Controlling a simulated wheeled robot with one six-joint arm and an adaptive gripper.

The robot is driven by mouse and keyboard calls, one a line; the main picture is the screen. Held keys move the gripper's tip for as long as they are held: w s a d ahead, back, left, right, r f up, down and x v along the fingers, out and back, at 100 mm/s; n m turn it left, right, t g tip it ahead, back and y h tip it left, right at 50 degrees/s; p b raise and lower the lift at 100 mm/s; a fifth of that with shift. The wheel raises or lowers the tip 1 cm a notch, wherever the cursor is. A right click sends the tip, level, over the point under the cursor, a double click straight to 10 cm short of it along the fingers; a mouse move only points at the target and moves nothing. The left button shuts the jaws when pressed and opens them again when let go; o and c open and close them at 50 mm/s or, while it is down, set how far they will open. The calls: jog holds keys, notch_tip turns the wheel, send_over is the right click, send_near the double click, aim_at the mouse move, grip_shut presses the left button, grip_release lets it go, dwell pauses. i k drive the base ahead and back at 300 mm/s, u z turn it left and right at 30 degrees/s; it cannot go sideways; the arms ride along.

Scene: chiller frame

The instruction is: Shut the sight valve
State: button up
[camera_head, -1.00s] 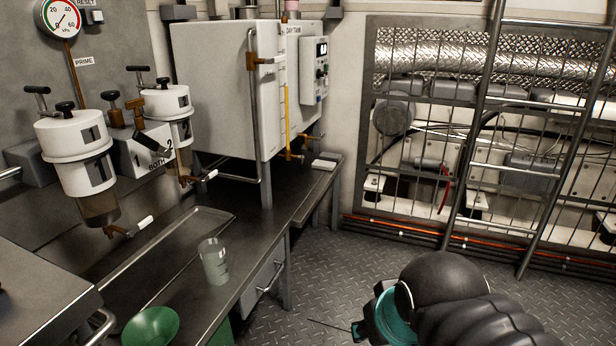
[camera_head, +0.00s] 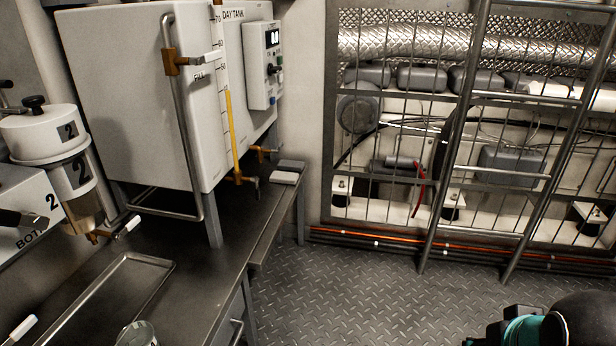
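The day tank (camera_head: 135,90) is a white box on the bench at the left. Its sight glass (camera_head: 232,135) is an upright tube with yellow liquid, beside a printed scale. A small brass valve (camera_head: 240,178) sits at the foot of the tube, with a small lever whose angle is too small to tell. I cannot tell from a label which is the sight valve. My arm shows only at the bottom right, with a teal ring. My gripper's fingers are not in view, and the arm is well away from the tank.
Another brass tap (camera_head: 263,152) is behind the lower valve. A metal guard rail (camera_head: 182,130) stands before the tank. A filter bowl (camera_head: 72,165), tray (camera_head: 130,262) and glass (camera_head: 137,335) are at the left. A ladder (camera_head: 455,130) stands right; the floor (camera_head: 350,280) between is clear.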

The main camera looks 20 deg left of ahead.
aim_at(256, 180)
jog(key=u, duration=0.1)
jog(key=i, duration=1.2)
jog(key=u, duration=0.8)
